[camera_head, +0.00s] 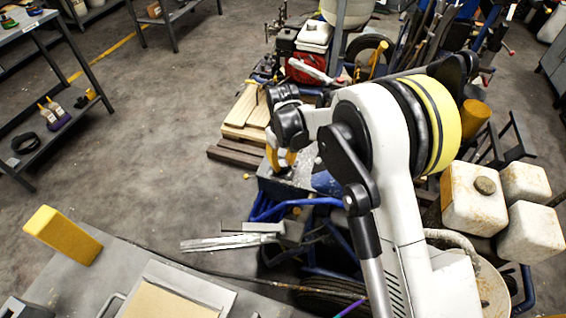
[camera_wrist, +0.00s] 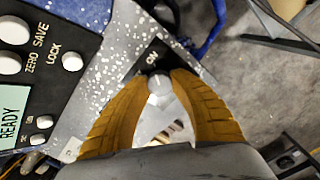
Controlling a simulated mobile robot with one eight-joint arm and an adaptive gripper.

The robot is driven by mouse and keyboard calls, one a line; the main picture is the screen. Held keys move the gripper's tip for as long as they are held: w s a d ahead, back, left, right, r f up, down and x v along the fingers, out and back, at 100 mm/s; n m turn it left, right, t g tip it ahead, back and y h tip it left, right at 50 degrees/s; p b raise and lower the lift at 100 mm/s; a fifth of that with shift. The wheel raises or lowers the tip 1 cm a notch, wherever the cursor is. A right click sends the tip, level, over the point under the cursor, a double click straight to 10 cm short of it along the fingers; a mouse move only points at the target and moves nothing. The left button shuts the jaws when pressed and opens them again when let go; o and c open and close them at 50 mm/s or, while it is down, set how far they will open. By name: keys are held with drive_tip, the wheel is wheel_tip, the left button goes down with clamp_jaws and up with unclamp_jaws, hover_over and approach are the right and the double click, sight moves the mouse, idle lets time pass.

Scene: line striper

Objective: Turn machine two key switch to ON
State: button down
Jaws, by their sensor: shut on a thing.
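The key switch (camera_wrist: 160,84) shows in the wrist view as a small grey knob between my fingertips. Beside it is a black label plate (camera_wrist: 151,60) with white lettering that appears to read ON. My gripper (camera_wrist: 158,80) has yellow-brown ribbed fingers and is shut on the key switch. In the head view my gripper (camera_head: 280,160) reaches down to the grey speckled panel (camera_head: 289,182) of the line striper. The arm hides much of the machine there, and the key switch cannot be made out. Which way the key points is unclear.
In the wrist view, a black control panel (camera_wrist: 50,25) with white knobs and a READY display (camera_wrist: 12,117) lies left of my fingers. White tanks (camera_head: 473,198) stand right of my arm. A grey bench (camera_head: 65,275) with a yellow block (camera_head: 62,235) is at lower left. Open floor lies left.

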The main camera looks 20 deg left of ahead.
sight(283, 163)
drive_tip(key=c, duration=1.1)
unclamp_jaws()
drive_tip(key=shift+o, duration=0.2)
drive_tip(key=shift+r, duration=0.1)
wheel_tip(283, 163, up, 12)
